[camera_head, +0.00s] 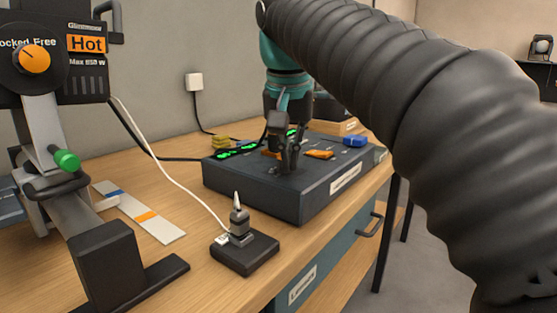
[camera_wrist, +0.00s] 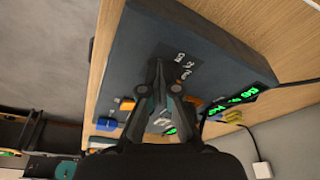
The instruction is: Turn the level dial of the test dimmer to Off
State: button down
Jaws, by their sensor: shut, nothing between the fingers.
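A dark console (camera_head: 260,185) with green displays and orange faders stands on the wooden bench; it also shows in the wrist view (camera_wrist: 130,55). I take it to carry the test dimmer. My gripper (camera_head: 288,168) is over the console's near part, fingers pointing down, shut and empty. In the wrist view its fingertips (camera_wrist: 158,65) are together beside small white markings (camera_wrist: 183,65) on the console top. I cannot make out the level dial or its setting; the fingers may hide it. Whether the tips touch the console cannot be told.
A small lamp holder (camera_head: 245,253) with a pointed bulb stands in front of the console. A floodlight (camera_head: 85,65) with an orange knob stands at the left. A blue fader cap (camera_head: 355,141) is at the console's far right. My arm fills the upper right.

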jog(key=shift+s, duration=0.1)
jog(key=shift+s+d, duration=0.1)
jog(key=shift+s, duration=0.15)
notch_tip(320, 180, up, 2)
jog(key=shift+r+p, duration=0.1)
jog(key=shift+p, duration=0.6)
notch_tip(320, 180, up, 4)
jog(key=shift+f, duration=0.1)
jog(key=shift+d+f, duration=0.1)
